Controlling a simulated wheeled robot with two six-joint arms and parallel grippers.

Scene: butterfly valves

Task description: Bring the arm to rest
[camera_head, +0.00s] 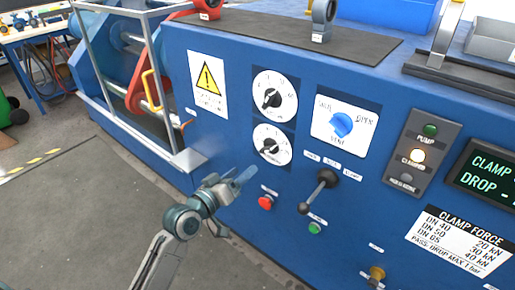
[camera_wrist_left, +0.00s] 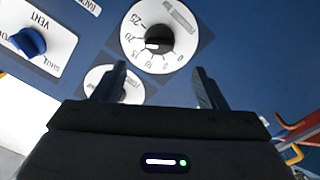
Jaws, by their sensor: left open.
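My left arm comes in from the bottom of the head view, and my left gripper (camera_head: 240,177) is in front of the blue panel (camera_head: 215,135), below and left of the lower dial (camera_head: 271,144). In the left wrist view the two dark fingers of this gripper (camera_wrist_left: 158,84) stand apart with nothing held between them. Beyond them the upper dial (camera_wrist_left: 147,36) shows, and the lower dial (camera_wrist_left: 113,82) is partly hidden by a finger. I cannot tell the exact gap to the panel. My right gripper is in neither view.
The panel carries a blue knob (camera_head: 342,124), a black lever (camera_head: 318,191), a red button (camera_head: 265,203), a green button (camera_head: 315,228) and lamps (camera_head: 417,156). A metal frame (camera_head: 184,158) projects at the left. The grey floor (camera_head: 75,230) at the lower left is clear.

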